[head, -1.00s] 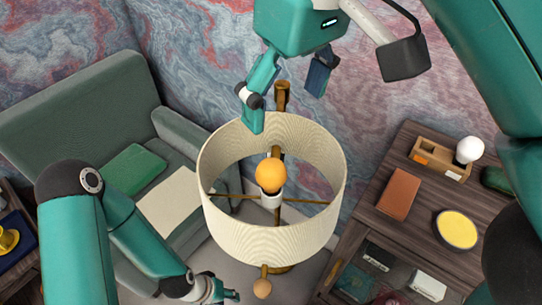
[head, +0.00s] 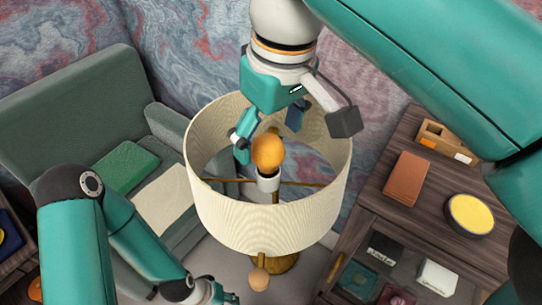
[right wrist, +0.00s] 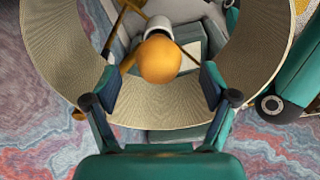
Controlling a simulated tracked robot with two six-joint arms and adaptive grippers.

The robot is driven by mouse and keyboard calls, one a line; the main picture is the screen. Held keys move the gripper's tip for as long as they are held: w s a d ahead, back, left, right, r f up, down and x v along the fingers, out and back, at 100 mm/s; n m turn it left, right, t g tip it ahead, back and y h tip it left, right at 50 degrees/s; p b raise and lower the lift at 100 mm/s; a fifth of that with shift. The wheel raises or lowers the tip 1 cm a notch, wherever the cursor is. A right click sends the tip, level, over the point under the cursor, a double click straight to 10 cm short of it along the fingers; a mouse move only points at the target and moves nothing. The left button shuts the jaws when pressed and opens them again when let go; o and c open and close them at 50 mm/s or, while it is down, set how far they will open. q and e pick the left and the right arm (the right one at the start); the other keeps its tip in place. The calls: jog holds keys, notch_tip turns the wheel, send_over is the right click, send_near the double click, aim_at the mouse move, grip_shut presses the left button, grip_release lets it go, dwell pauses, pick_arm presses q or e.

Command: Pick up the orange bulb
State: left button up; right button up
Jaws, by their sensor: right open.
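The orange bulb (head: 268,152) sits upright in a white socket (head: 268,180) in the middle of the cream lampshade (head: 270,228). It also shows in the right wrist view (right wrist: 159,60). My right gripper (head: 270,134) is open and empty, reaching down into the top of the shade from behind the bulb. In the right wrist view its two fingers (right wrist: 160,84) stand apart, one on either side of the bulb's near end, with gaps visible. My left gripper (head: 217,294) is low at the bottom edge, left of the lamp; its jaw opening is unclear.
The shade wall encircles bulb and fingers, with thin brass spokes (head: 310,184) inside. A wooden cabinet (head: 365,208) at right carries a brown notebook (head: 407,179), a yellow-topped round tin (head: 470,213) and a wooden tray (head: 440,140). A green armchair (head: 70,110) stands left.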

jog(key=f, duration=0.2)
jog(key=shift+w+a+f, duration=0.1)
jog(key=shift+w+f, duration=0.1)
jog(key=shift+f, duration=0.1)
jog(key=c, duration=1.2)
jog(key=shift+r, duration=0.1)
